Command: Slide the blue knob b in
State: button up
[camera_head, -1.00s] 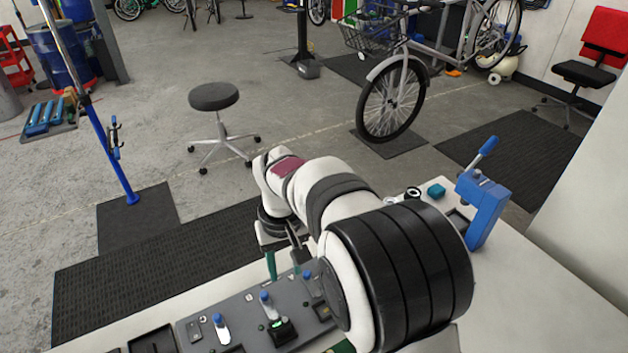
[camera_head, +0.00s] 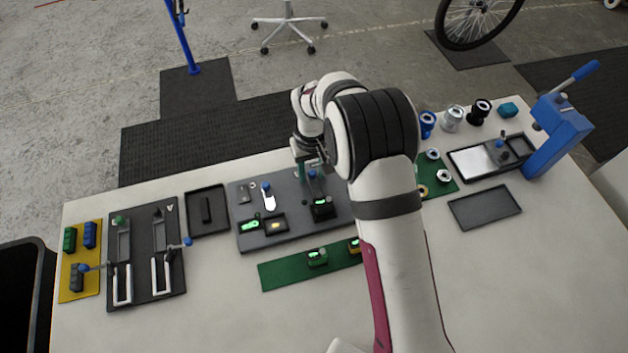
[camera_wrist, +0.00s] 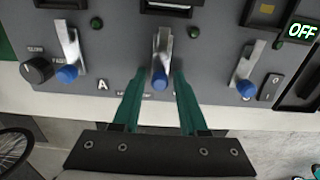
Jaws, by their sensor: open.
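In the wrist view, three blue knobs sit on pale metal levers on a grey panel: left (camera_wrist: 67,74), middle (camera_wrist: 160,80) and right (camera_wrist: 246,89). My gripper (camera_wrist: 160,74) is open. Its green fingers stand on either side of the middle knob, with gaps showing. A letter A is printed left of the middle lever; I cannot read a letter for b. In the head view, my gripper (camera_head: 312,170) is over the far edge of the panel (camera_head: 285,240), at one blue knob (camera_head: 312,174). Another blue knob (camera_head: 266,186) stands to its left. My arm hides the panel's right part.
The panel has lit green displays (camera_head: 250,225) and a black dial (camera_wrist: 37,69). A green strip (camera_head: 285,275) lies in front. A dark lever board (camera_head: 140,255) is left, and a blue press (camera_head: 560,130) is right. The table's front is mostly clear.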

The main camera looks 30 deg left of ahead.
grip_shut()
jog(key=shift+s+d, duration=0.65)
jog(key=shift+o, duration=0.2)
grip_release()
jog(key=shift+r, duration=2.3)
jog(key=w+a+r, duration=0.3)
jog(key=w+a, duration=0.1)
jog(key=shift+w+a, duration=0.15)
